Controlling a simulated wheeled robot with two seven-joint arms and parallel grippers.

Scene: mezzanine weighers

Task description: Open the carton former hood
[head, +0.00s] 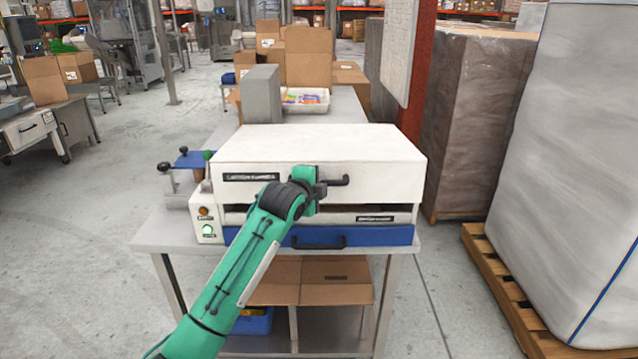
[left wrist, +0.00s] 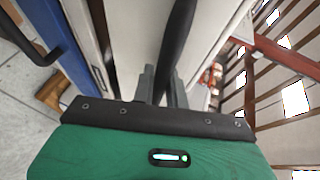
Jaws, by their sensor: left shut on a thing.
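The carton former hood (head: 325,146) is the white cover on top of the machine on the metal table. Its front edge stands a little above the base, with a dark gap below it. My left gripper (head: 320,186) is at the black handle (head: 338,181) on the hood's front. In the left wrist view, my left gripper (left wrist: 162,85) is shut on the black handle bar (left wrist: 179,35), which runs between the fingers. The blue drawer front (head: 350,236) with its own black handle is below the hood. My right gripper is not in view.
A control box with a lit green button (head: 207,230) is on the machine's left. A grey box (head: 261,94) and a white tray (head: 306,100) stand behind the hood. A red post (head: 419,70) and wrapped pallets (head: 570,170) stand at the right.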

